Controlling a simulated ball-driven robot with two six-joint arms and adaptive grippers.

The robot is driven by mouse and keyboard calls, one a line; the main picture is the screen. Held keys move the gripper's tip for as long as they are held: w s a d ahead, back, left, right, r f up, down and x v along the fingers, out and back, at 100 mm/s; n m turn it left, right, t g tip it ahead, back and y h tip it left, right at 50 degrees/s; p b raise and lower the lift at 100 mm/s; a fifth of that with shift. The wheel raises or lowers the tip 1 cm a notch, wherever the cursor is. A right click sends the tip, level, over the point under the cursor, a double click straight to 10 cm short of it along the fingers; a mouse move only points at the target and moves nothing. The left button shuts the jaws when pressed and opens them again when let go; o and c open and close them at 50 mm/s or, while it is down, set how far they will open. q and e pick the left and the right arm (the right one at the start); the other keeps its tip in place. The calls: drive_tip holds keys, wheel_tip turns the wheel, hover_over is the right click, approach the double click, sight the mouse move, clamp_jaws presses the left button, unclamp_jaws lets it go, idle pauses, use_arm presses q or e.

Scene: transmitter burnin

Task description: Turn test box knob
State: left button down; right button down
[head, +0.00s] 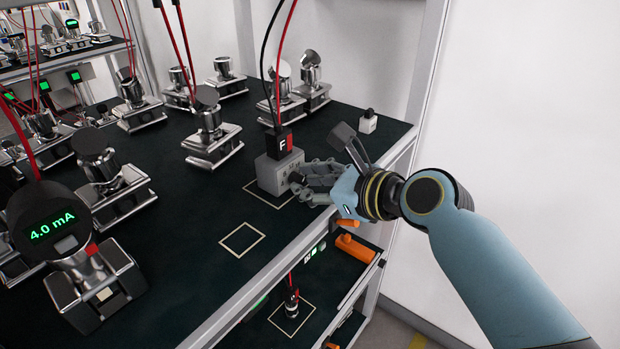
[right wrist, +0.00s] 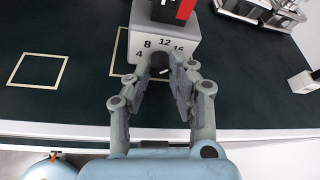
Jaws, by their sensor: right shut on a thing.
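The test box (head: 277,174) is a small grey block on the dark shelf, with a black and red plug (head: 278,142) marked F on top. In the right wrist view, the test box (right wrist: 168,38) shows the numbers 4, 8, 12 and 16 around a dark knob (right wrist: 160,61) on its front. My right gripper (head: 299,180) reaches in from the right at the shelf's front edge. Its fingers (right wrist: 163,77) are shut on the knob, one on each side. The fingertips partly hide the knob, so its pointer setting cannot be read. My left gripper is not in view.
A transmitter display (head: 55,226) at the left reads 4.0 mA. Several other metal transmitters stand on the shelf. An empty outlined square (head: 243,240) lies left of the test box. A small grey block (head: 367,122) stands at the right. A lower shelf holds an orange object (head: 355,248).

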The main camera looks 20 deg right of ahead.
drive_tip(key=shift+a+n+t+h+p, duration=0.15)
drive_tip(key=shift+n+t+h+p, duration=0.2)
drive_tip(key=shift+n+p, duration=0.35)
drive_tip(key=shift+s+f+n+t+h+b, duration=0.1)
drive_tip(key=shift+n+t+h+b, duration=0.3)
drive_tip(key=shift+n, duration=0.6)
drive_tip(key=c, duration=1.2)
unclamp_jaws()
drive_tip(key=shift+o, duration=0.2)
drive_tip(key=shift+s, duration=0.1)
drive_tip(key=v, duration=0.7)
drive_tip(key=shift+s, duration=0.35)
